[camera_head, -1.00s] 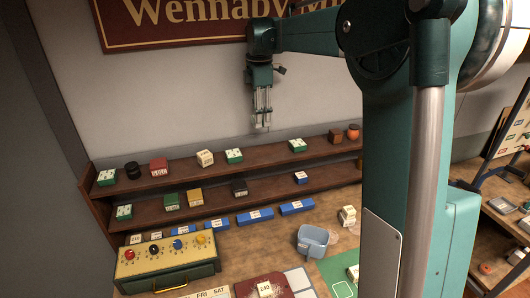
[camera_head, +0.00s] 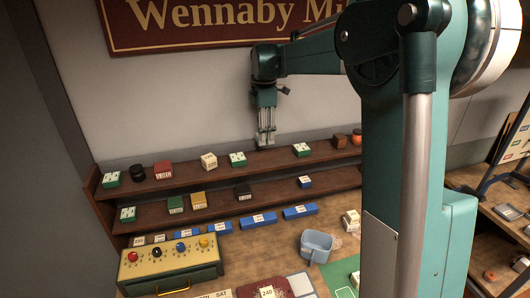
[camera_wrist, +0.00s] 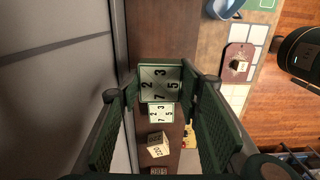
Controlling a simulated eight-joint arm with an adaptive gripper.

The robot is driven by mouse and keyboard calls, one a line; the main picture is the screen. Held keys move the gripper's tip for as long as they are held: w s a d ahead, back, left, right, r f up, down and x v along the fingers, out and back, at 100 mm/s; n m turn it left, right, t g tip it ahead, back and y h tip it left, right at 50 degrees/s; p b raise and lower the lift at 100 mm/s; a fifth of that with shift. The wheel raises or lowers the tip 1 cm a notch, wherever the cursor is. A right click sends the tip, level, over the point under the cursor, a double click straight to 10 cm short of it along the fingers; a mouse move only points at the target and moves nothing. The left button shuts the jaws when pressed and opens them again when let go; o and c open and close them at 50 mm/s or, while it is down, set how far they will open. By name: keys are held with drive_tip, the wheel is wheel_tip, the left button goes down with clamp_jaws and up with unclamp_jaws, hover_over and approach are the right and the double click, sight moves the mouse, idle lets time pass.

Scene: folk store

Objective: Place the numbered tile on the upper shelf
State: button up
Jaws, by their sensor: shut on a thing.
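A numbered tile (camera_wrist: 161,83), green with a white face reading 2, 3, 7 and 5, sits between my fingertips in the wrist view. My gripper (camera_head: 265,143) is shut on it, upright and just above the upper shelf (camera_head: 205,178). In the head view the held tile is small and hard to make out at the fingertips. A similar green-and-white tile (camera_head: 237,159) stands on the upper shelf just left of my gripper; it also shows below the held tile in the wrist view (camera_wrist: 160,113). Whether the held tile touches the shelf cannot be told.
Left along the upper shelf are a cream block (camera_head: 209,161), a red block (camera_head: 163,169) and a black jar (camera_head: 137,173). Right of a bare stretch stands another green tile (camera_head: 302,149). The lower shelf holds more blocks. A blue bin (camera_head: 316,246) stands on the table.

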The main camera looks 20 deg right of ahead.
sight(264, 158)
drive_tip(key=shift+f, duration=1.65)
drive_tip(key=shift+f+p, duration=0.3)
drive_tip(key=shift+f, duration=1.75)
drive_tip(key=shift+f, duration=0.2)
drive_tip(key=o, duration=1)
drive_tip(key=shift+r, duration=0.2)
drive_tip(key=shift+r+b, duration=0.4)
drive_tip(key=shift+r, duration=5.6)
drive_tip(key=shift+s, duration=0.1)
